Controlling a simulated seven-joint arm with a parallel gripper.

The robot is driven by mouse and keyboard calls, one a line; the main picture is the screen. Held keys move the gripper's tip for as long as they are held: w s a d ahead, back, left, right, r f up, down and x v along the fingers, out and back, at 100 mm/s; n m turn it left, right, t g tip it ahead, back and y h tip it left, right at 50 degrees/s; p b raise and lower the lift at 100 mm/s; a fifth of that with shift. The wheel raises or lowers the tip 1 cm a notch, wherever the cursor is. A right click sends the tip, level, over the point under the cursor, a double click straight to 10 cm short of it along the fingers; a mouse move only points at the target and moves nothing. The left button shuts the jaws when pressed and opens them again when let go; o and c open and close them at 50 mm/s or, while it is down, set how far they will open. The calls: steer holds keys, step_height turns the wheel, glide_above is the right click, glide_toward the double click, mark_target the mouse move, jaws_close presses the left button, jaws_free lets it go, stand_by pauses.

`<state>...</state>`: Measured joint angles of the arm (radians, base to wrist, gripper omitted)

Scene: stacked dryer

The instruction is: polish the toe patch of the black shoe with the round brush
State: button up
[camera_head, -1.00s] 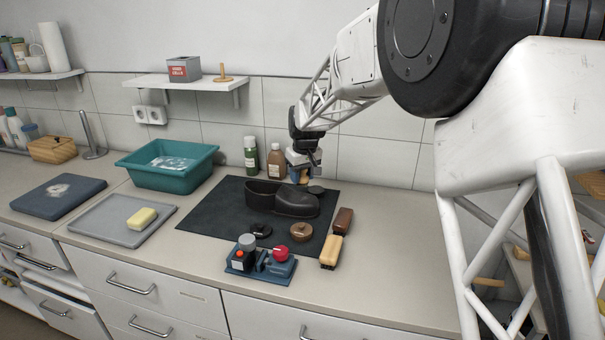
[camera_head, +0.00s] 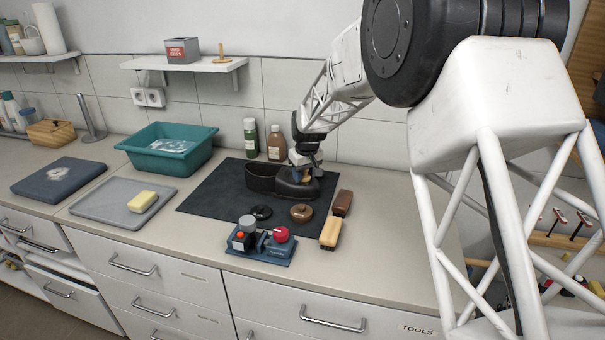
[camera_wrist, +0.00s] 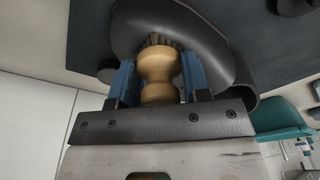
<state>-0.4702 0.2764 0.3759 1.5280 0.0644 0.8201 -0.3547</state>
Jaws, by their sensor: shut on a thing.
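The black shoe (camera_head: 292,187) lies on the dark mat (camera_head: 215,192), its opening to the left and its rounded toe to the right. My gripper (camera_head: 305,172) is over the toe. In the wrist view my gripper's blue fingers (camera_wrist: 159,82) are shut on the round brush (camera_wrist: 158,72), around its waisted wooden handle. The dark bristles meet or nearly meet the shoe's smooth upper (camera_wrist: 200,32); exact contact is hard to tell. The toe patch is hidden under the brush and gripper.
A black round tin (camera_head: 261,212), a brown round piece (camera_head: 301,213) and two block brushes (camera_head: 342,203) (camera_head: 330,233) lie in front and right. A blue holder (camera_head: 258,250) stands at the front. Bottles (camera_head: 276,143) stand behind; a teal tub (camera_head: 150,158) is left.

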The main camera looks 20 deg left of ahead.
steer(key=shift+w, duration=2.35)
steer(key=shift+s, duration=3.4)
steer(key=shift+r, duration=4)
